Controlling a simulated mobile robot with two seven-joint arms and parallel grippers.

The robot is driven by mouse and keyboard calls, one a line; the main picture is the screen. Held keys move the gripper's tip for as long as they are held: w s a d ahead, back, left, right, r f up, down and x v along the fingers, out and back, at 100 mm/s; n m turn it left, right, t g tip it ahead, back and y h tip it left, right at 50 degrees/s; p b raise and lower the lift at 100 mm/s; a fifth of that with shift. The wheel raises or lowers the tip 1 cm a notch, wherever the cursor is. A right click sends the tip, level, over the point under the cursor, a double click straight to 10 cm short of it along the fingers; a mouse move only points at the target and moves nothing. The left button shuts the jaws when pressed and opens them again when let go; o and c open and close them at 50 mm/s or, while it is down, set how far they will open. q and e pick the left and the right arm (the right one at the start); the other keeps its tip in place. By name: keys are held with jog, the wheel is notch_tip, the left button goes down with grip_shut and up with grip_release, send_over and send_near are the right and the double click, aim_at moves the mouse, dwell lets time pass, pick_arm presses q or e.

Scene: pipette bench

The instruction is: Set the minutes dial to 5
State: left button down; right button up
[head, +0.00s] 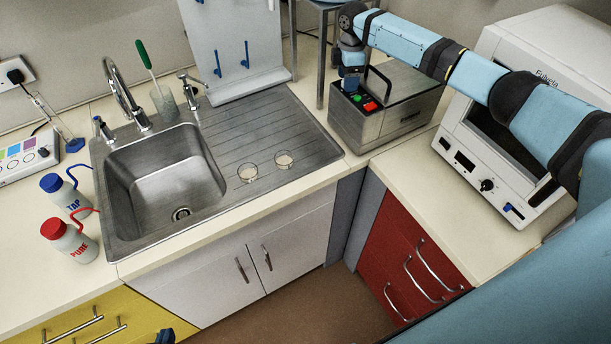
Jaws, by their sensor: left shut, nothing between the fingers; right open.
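A dark round knob (487,185) is on the front of the white oven-like machine (545,40) at the right. Its markings are too small to read, so I cannot tell whether it is the minutes dial or what it is set to. My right gripper (350,84) points down at the left end of the steel box (410,85), close to its green and red buttons. Its fingers are small here; it is open with nothing seen in it. My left gripper (165,337) shows only as a dark piece at the bottom edge, shut and empty, far from the machines.
My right arm crosses in front of the white machine. A sink (165,175) with two shallow dishes on its drainer is in the middle. Red-capped (70,242) and blue-capped (65,192) bottles stand left. The counter before the white machine is clear.

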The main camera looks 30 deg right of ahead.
jog(key=f+n+b, duration=0.1)
jog(key=b, duration=0.2)
jog(key=shift+d+n, duration=0.1)
jog(key=shift+n, duration=0.3)
notch_tip(320, 180, up, 14)
jog(key=s+a+f, duration=0.4)
jog(key=a+f, duration=0.2)
jog(key=f, duration=0.2)
jog(key=s+a+f+m+t+y, duration=0.1)
jog(key=s+a+f, duration=0.3)
jog(key=a+f, duration=0.3)
jog(key=s+a+f+m+t, duration=0.1)
jog(key=s+a+f, duration=0.3)
jog(key=a+f, duration=0.3)
notch_tip(320, 180, down, 2)
jog(key=s+a+f, duration=0.1)
jog(key=s, duration=0.1)
jog(key=s+a+f+m+y, duration=0.1)
jog(key=s, duration=0.1)
jog(key=s+a+f+m+t, duration=0.1)
jog(key=s, duration=0.1)
jog(key=shift+s+a+f, duration=0.3)
jog(key=shift+f, duration=0.1)
jog(key=shift+s+a+f+m, duration=0.2)
jog(key=shift+s+m, duration=0.1)
jog(key=shift+s, duration=0.15)
